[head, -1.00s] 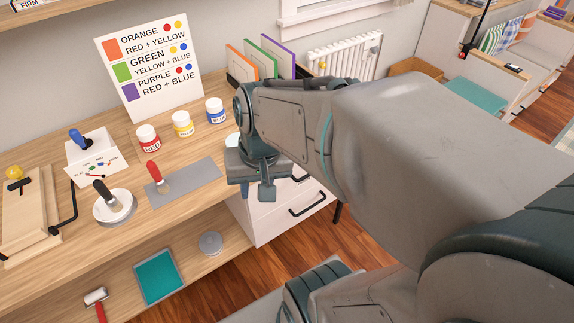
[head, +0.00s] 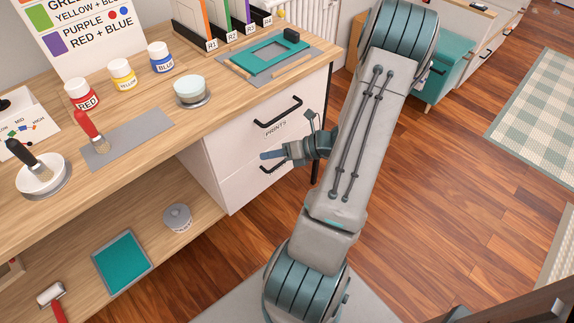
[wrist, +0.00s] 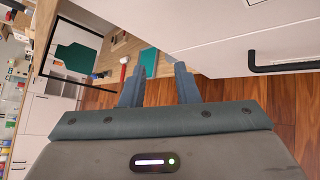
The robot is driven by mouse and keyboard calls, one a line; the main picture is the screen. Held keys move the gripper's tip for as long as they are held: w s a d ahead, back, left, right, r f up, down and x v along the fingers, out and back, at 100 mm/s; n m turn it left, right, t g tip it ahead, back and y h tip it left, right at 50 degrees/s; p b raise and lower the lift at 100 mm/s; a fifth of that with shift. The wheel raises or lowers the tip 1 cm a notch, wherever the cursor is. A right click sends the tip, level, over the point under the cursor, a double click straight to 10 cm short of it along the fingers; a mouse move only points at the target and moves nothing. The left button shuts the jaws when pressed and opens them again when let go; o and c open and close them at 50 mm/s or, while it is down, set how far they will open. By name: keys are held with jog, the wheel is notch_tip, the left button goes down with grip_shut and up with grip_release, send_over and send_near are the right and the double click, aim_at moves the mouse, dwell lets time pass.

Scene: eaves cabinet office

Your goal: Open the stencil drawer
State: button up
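The white drawer unit (head: 225,150) stands under the right end of the counter, and both its drawers look shut. The upper drawer has a black handle (head: 277,112) and the word PRINTS below it. The lower drawer (head: 235,187) has a black handle (head: 276,163) partly behind my gripper; I see no stencil label. My gripper (head: 268,155) is in front of the drawer fronts, near the lower handle, fingers pointing left. In the wrist view my gripper (wrist: 159,78) is open with nothing between its fingers. A black handle (wrist: 284,66) on a white front is off to the right, outside the fingers.
The counter above holds a teal frame (head: 265,55), a small bowl (head: 190,89) and paint jars (head: 123,74). The open shelf at left holds a teal screen (head: 122,262) and a grey tin (head: 177,217). Bare wooden floor (head: 440,180) lies to the right.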

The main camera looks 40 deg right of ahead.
jog(key=s+d+f+m+t+h+b, duration=0.2)
jog(key=d+f+m+t+h+b, duration=0.15)
jog(key=d+f+m, duration=0.4)
jog(key=s+d+f+m+t+h+b, duration=0.2)
jog(key=s+d+f+m+t+h, duration=0.15)
jog(key=d+f+m, duration=0.4)
jog(key=shift+m+g+h, duration=0.4)
jog(key=shift+m+h, duration=0.2)
jog(key=shift+m, duration=0.1)
jog(key=x, duration=0.5)
jog(key=a+f+b+x, duration=0.1)
jog(key=x, duration=0.3)
jog(key=b+x, duration=0.1)
jog(key=x, duration=0.4)
jog(key=shift+w+a+f, duration=0.15)
jog(key=shift+a+f, duration=0.1)
jog(key=shift+a, duration=0.15)
grip_shut()
